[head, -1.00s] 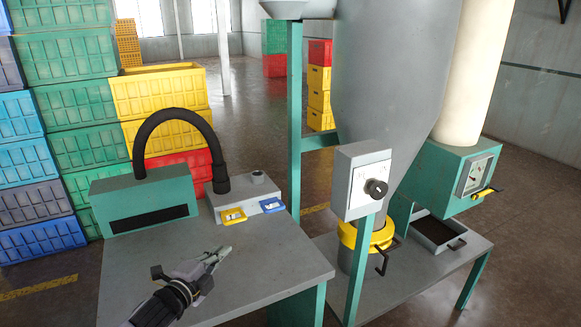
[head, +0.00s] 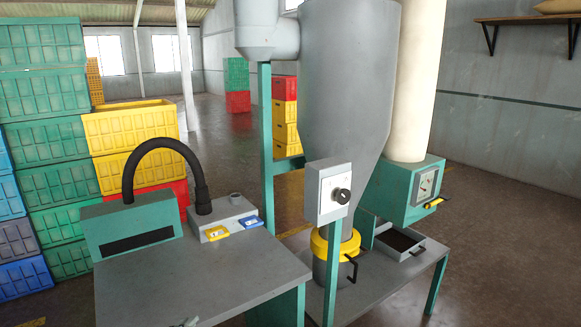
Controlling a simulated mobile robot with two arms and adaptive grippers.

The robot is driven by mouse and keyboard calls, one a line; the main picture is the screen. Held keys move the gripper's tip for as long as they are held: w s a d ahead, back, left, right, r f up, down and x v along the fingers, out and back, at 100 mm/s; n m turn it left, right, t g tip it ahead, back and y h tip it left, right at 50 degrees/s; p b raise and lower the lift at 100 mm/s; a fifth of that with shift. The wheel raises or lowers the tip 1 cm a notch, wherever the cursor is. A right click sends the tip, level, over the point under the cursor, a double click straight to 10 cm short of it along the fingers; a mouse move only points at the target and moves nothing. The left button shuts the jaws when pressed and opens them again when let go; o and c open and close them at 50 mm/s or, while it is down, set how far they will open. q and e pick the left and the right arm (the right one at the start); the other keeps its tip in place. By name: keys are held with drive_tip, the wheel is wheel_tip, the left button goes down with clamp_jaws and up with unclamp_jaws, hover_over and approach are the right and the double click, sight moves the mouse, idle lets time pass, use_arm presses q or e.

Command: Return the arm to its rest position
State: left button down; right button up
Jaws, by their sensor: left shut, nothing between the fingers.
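Only the tip of my left gripper (head: 186,322) shows, at the bottom edge of the head view, over the near part of the grey-topped table (head: 225,275). It is shut with nothing held; the rest of it and its arm are below the picture. My right gripper is not in view.
On the table stand a green box with a black hose (head: 165,150) and a grey unit with yellow (head: 216,233) and blue (head: 250,222) pieces. Right of it are a control box (head: 327,192), a large hopper (head: 345,80) and a black-lined tray (head: 400,243). Stacked crates (head: 45,150) stand left.

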use_arm(q)
drive_tip(key=s+d+f+n+g+y, duration=0.1)
drive_tip(key=s+f+n+g, duration=0.35)
drive_tip(key=s, duration=0.65)
drive_tip(key=s+d+f+n+g+y, duration=0.1)
drive_tip(key=s+f+n+g, duration=0.3)
drive_tip(key=s, duration=0.7)
drive_tip(key=s+d+f+n+g+y, duration=0.1)
drive_tip(key=s+f+n+g, duration=0.15)
drive_tip(key=s+n, duration=0.6)
drive_tip(key=s+f+m+g, duration=0.1)
drive_tip(key=s+f+m, duration=0.1)
drive_tip(key=f, duration=1.1)
drive_tip(key=s+f+m, duration=0.1)
drive_tip(key=s+f, duration=0.1)
drive_tip(key=f, duration=1.1)
drive_tip(key=s+a+f+g, duration=0.1)
drive_tip(key=s+a+f, duration=0.1)
drive_tip(key=s+f, duration=1.4)
drive_tip(key=shift+s+a, duration=0.15)
drive_tip(key=shift+a, duration=0.2)
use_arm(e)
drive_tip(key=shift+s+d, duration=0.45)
use_arm(q)
drive_tip(key=shift+f, duration=0.1)
